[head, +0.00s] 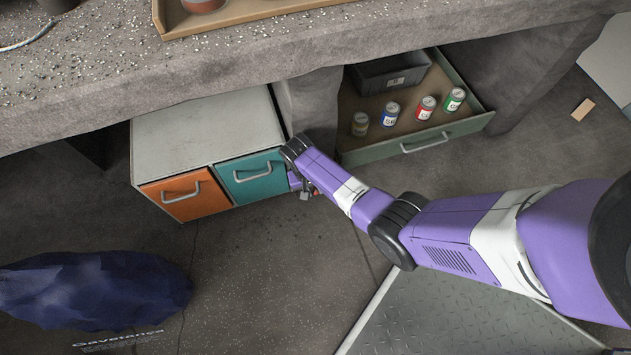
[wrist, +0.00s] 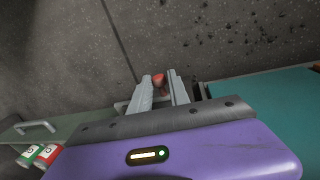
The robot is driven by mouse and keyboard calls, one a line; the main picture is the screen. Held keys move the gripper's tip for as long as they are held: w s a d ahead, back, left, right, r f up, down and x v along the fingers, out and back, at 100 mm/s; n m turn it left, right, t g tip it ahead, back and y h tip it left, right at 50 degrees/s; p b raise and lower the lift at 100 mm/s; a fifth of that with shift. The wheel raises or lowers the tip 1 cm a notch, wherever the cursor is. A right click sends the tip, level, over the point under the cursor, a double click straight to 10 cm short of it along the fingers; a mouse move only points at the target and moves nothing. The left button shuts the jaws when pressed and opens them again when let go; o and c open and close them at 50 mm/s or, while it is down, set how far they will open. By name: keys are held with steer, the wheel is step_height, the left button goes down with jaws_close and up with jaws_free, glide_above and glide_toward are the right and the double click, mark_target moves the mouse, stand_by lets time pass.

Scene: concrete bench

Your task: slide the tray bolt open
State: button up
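A small red-orange knob (wrist: 159,81), which looks like the bolt's handle, shows between the fingertips in the wrist view. My gripper (wrist: 161,88) has its two grey fingers close together, with the knob filling the narrow gap, so it looks shut on it. In the head view my gripper (head: 304,192) is low in front of the bench, just right of the teal drawer (head: 250,177). The bolt's bar and catch are mostly hidden by my gripper and arm. The open tray (head: 440,141) with a green-grey front is to the right.
Several small cans (head: 390,115) and a dark grey bin (head: 390,75) are in the open tray. An orange drawer (head: 188,194) is left of the teal one. A dark blue sack (head: 95,290) lies on the floor at left. Floor in front of the drawers is clear.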

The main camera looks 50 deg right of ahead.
steer(key=o, duration=0.4)
steer(key=shift+w+a, duration=0.15)
steer(key=shift+a, duration=0.15)
steer(key=r+p, duration=0.1)
steer(key=r, duration=0.1)
steer(key=r+p, duration=0.2)
steer(key=r, duration=0.1)
steer(key=a+r+p, duration=0.1)
steer(key=r, duration=0.1)
steer(key=shift+w+r+p, duration=0.3)
steer(key=shift+w+r, duration=0.05)
steer(key=shift+w, duration=0.05)
